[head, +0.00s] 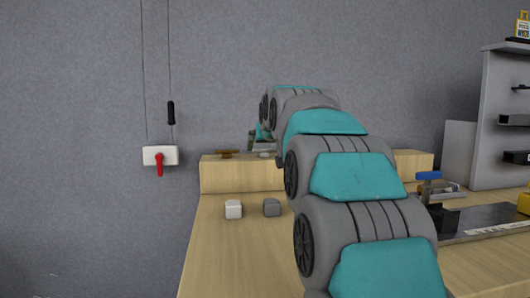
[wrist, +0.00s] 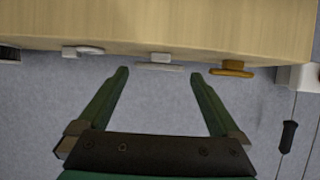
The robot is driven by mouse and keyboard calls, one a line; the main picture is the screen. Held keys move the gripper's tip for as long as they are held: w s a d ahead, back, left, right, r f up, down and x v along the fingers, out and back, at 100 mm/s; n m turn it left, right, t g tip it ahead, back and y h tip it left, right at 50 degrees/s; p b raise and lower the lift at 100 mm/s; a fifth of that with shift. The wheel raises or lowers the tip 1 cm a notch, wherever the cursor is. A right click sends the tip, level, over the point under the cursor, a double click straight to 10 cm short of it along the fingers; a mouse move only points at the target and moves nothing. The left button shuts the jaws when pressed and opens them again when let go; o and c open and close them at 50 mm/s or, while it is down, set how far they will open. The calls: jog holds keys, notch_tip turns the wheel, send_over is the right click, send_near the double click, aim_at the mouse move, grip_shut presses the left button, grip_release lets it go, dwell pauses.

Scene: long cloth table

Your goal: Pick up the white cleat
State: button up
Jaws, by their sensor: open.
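The white cleat (wrist: 160,62) shows in the wrist view at the edge of the pale wood, with a flat pale bar and a short raised stem. My gripper (wrist: 158,73) is open and empty. Its two green fingers point toward the cleat, which lies just past the tips and roughly centred between them. I cannot tell the remaining distance. In the head view the white cleat (head: 265,154) is a small pale shape on the wooden ledge, partly hidden by my arm. My gripper is mostly hidden there too.
An orange-brown cleat (wrist: 232,69) sits right of the white one in the wrist view; another pale fitting (wrist: 83,50) is left. In the head view, white (head: 233,209) and grey (head: 271,207) blocks stand below the ledge (head: 240,178). A wall box with red handle (head: 160,157) is left.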

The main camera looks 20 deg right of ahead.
aim_at(265, 158)
jog(key=x, duration=0.3)
jog(key=shift+w, duration=0.2)
jog(key=shift+c, duration=0.2)
jog(key=c, duration=1)
jog(key=shift+o, duration=0.2)
jog(key=shift+r, duration=0.2)
